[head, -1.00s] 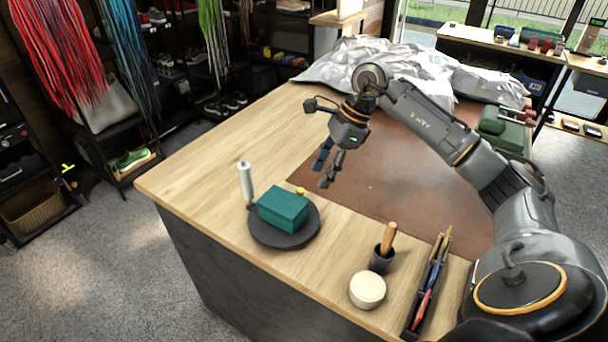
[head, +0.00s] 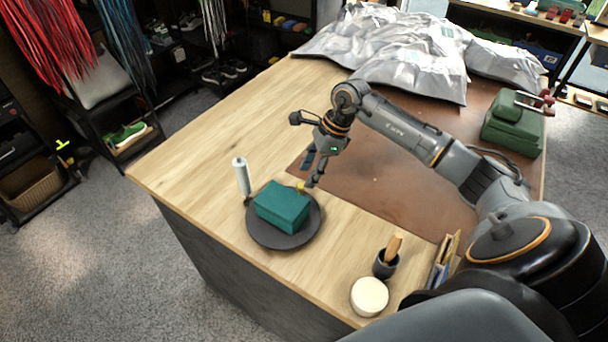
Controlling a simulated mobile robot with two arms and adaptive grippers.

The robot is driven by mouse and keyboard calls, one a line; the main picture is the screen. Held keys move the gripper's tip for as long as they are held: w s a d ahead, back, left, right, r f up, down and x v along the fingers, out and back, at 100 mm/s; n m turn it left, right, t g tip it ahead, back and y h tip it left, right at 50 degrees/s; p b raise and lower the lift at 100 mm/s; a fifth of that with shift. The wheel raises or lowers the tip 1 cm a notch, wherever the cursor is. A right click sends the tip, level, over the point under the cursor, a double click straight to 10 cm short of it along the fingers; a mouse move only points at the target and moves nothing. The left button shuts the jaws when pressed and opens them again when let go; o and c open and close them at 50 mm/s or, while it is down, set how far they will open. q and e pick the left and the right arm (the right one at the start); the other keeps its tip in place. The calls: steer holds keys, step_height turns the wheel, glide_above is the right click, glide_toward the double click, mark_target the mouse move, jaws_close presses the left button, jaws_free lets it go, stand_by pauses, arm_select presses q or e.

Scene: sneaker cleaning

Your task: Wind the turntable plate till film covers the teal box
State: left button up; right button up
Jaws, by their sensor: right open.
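The teal box (head: 282,206) sits on the dark round turntable plate (head: 262,236) near the table's left front edge. A pale film roll (head: 241,177) stands upright just behind and left of the box. I cannot make out any film on the box. A small yellow knob (head: 302,187) shows at the plate's far right rim. My right gripper (head: 308,174) is open and empty, pointing down close to the yellow knob. I cannot tell whether it touches the knob. My left gripper is not in view.
A white round tub (head: 369,296) and a dark cup with a wooden-handled tool (head: 386,263) stand at the front. A brown mat (head: 390,185) covers the table's middle.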

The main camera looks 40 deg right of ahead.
mark_target(302, 185)
steer(key=x, duration=0.3)
steer(key=shift+a+f+p, duration=0.1)
steer(key=shift+f+p, duration=0.2)
steer(key=shift+p, duration=0.1)
steer(key=shift+f, duration=0.1)
steer(key=shift+c, duration=1)
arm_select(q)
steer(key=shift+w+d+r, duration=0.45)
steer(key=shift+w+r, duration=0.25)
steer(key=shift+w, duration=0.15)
arm_select(e)
jaws_close()
